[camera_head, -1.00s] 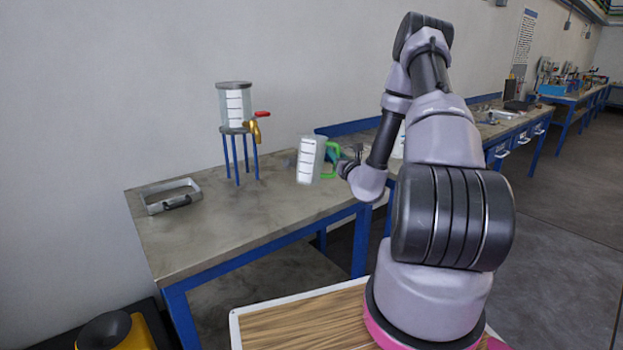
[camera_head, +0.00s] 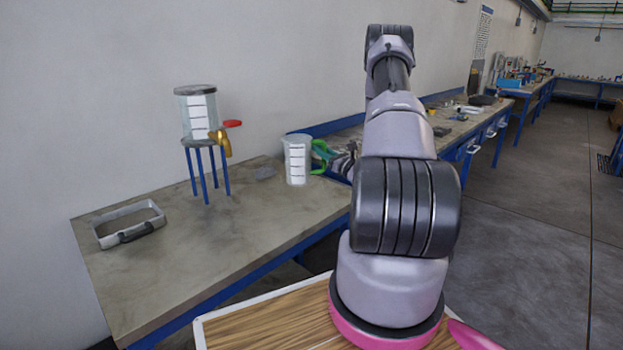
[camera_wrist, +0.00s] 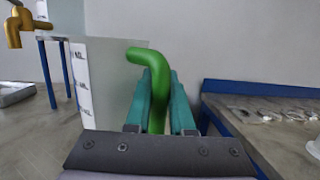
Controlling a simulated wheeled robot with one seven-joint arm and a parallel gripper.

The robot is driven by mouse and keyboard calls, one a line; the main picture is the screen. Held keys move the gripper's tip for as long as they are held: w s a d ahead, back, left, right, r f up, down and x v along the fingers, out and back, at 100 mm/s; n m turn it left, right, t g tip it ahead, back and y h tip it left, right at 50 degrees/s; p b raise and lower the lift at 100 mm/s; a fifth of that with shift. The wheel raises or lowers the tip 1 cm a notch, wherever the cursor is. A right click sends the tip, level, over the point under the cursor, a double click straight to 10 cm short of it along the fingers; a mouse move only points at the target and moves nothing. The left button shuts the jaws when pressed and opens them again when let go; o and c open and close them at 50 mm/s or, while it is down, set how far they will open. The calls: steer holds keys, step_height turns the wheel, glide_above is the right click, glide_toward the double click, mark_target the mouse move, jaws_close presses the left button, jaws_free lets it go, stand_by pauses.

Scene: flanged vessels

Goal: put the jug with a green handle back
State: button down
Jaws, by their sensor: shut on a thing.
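The jug (camera_head: 297,160) is clear with a white marked scale and a green handle (camera_head: 320,155). In the head view it appears upright at the right part of the near bench; I cannot tell whether its base touches the top. In the wrist view the jug (camera_wrist: 110,85) stands left of the fingers. My gripper (camera_wrist: 160,100) has its teal fingers shut on the green handle (camera_wrist: 150,62), one on each side. In the head view my gripper (camera_head: 338,160) is partly hidden behind my arm.
A clear tank (camera_head: 198,115) with a brass tap (camera_head: 223,143) and red lever stands on blue legs, left of the jug. A grey rectangular frame (camera_head: 128,222) lies at the bench's left. Bare bench top (camera_head: 220,235) lies in front.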

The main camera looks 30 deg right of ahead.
step_height(320, 180, down, 6)
steer(key=shift+f, duration=0.3)
steer(key=c, duration=0.8)
jaws_free()
